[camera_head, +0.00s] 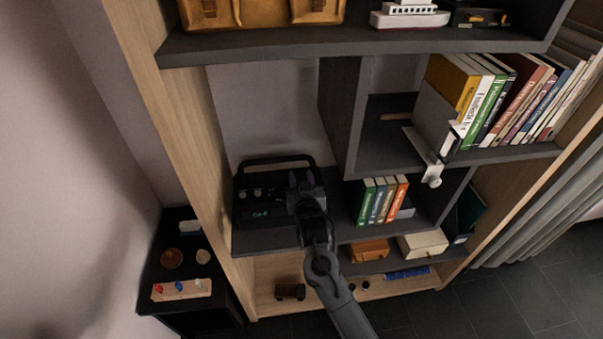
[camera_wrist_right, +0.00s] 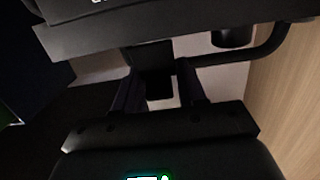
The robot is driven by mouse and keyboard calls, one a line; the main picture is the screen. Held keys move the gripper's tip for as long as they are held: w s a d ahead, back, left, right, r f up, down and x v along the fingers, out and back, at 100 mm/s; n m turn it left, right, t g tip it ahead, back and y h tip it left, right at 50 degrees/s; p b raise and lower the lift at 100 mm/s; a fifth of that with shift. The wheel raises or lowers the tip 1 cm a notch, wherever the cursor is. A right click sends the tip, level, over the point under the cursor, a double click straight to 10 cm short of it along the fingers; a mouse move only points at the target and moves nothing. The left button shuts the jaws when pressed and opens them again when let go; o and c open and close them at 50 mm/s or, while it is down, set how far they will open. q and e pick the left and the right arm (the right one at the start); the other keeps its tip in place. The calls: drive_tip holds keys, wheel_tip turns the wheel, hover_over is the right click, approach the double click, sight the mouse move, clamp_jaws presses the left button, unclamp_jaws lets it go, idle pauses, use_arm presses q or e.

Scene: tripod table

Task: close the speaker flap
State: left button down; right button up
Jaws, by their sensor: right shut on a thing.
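The black speaker (camera_head: 262,213) with a raised carrying handle stands upright on the dark middle shelf at the left of the bookcase. Small knobs and a greenish display show on its front. My right gripper (camera_head: 302,181) is at the speaker's right front side and hides part of it. In the right wrist view my right gripper (camera_wrist_right: 160,88) has its two dark fingers on either side of a dark part of the speaker. The flap's outline and angle are too dark to make out. My left gripper is not in view.
The bookcase's wooden side (camera_head: 187,150) stands close left of the speaker. A dark divider (camera_head: 345,120) hangs above right of my gripper. Several small books (camera_head: 381,200) stand to its right. A low black cabinet (camera_head: 165,235) with small items stands at left.

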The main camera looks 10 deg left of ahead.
drive_tip(key=g+p, duration=0.1)
drive_tip(key=p, duration=0.1)
drive_tip(key=w+g+p, duration=0.1)
drive_tip(key=p, duration=0.2)
drive_tip(key=shift+a+r+g+h, duration=0.2)
drive_tip(key=shift+g+h, duration=0.1)
drive_tip(key=shift+g, duration=0.1)
drive_tip(key=shift+w+f+g+p, duration=0.2)
drive_tip(key=shift+f+g+p, duration=0.25)
drive_tip(key=shift+g+p, duration=0.35)
drive_tip(key=shift+w+f+g+h+p, duration=0.2)
drive_tip(key=shift+f+g+h+p, duration=0.25)
drive_tip(key=shift+g, duration=0.15)
